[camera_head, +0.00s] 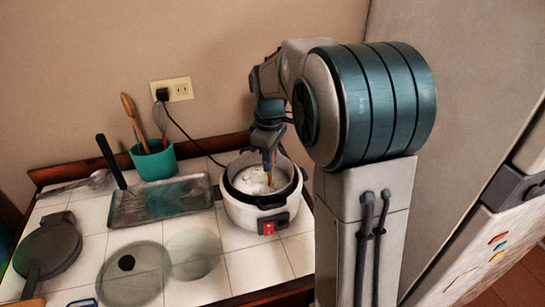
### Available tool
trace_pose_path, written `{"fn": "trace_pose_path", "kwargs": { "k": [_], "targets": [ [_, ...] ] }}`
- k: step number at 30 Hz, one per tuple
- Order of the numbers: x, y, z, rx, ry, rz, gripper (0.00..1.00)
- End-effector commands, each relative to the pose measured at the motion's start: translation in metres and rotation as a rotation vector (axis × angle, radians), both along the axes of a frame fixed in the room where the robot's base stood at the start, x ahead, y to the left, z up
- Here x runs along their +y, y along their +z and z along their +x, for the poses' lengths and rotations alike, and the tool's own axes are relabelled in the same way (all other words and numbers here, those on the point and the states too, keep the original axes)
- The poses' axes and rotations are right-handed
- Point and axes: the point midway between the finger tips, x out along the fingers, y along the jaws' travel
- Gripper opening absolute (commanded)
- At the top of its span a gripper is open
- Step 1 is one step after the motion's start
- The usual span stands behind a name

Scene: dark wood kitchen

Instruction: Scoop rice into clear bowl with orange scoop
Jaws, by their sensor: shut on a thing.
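The rice cooker (238,207), a white round pot with a dark inner rim and a red switch, stands open near the counter's right side. White rice (250,181) shows inside it. My gripper (268,150) is above the cooker, shut on the orange scoop (269,175), whose thin orange part points down into the pot at the rice. The scoop's lower end is hard to make out, so I cannot tell if it carries rice. The clear bowl (195,254) sits on the tiles left of and in front of the cooker, very see-through.
A glass lid (133,278) with a black knob lies left of the bowl. A metal tray (160,202), a teal utensil cup (154,162) and a dark round pan (48,250) fill the left. A cord (190,135) runs from the wall outlet (178,90) to behind the cooker.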

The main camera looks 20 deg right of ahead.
Motion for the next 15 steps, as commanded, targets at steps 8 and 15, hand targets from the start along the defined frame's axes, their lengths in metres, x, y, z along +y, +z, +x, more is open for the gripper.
{"fn": "trace_pose_path", "kwargs": {
  "k": [8,15],
  "targets": [
    [0.01,0.009,0.008,-0.001,-0.001,0.0,0.0],
    [0.008,0.031,0.008,-0.001,-0.001,0.0,0.0]
  ]
}}
